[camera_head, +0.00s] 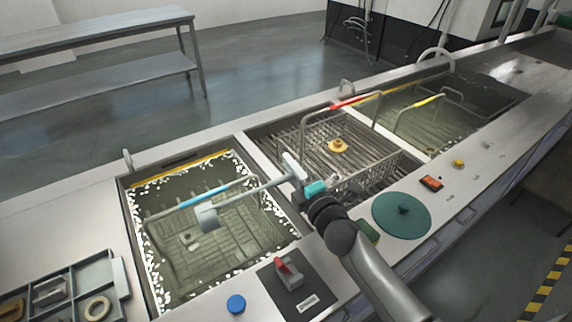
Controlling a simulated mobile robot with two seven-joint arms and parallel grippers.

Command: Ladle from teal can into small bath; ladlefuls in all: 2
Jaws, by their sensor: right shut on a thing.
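My right gripper (309,190) is shut on the handle of a grey ladle (250,192), above the rim between the left and middle tanks. The ladle reaches left, and its grey cup (207,217) hangs over the left tank (134,226). I cannot see into the cup. A small teal piece (316,188) shows beside the gripper; I cannot tell what it belongs to. I cannot make out a teal can. No tank can be told for sure as the small bath. My left gripper is not in view.
The left tank holds a blue-handled wire basket (175,240). The middle tank has a red-handled basket (350,103) and a yellow part (337,146). A dark green round lid (402,213), a red switch (288,270), a blue knob (236,304) and a compartment tray (118,275) are along the front.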

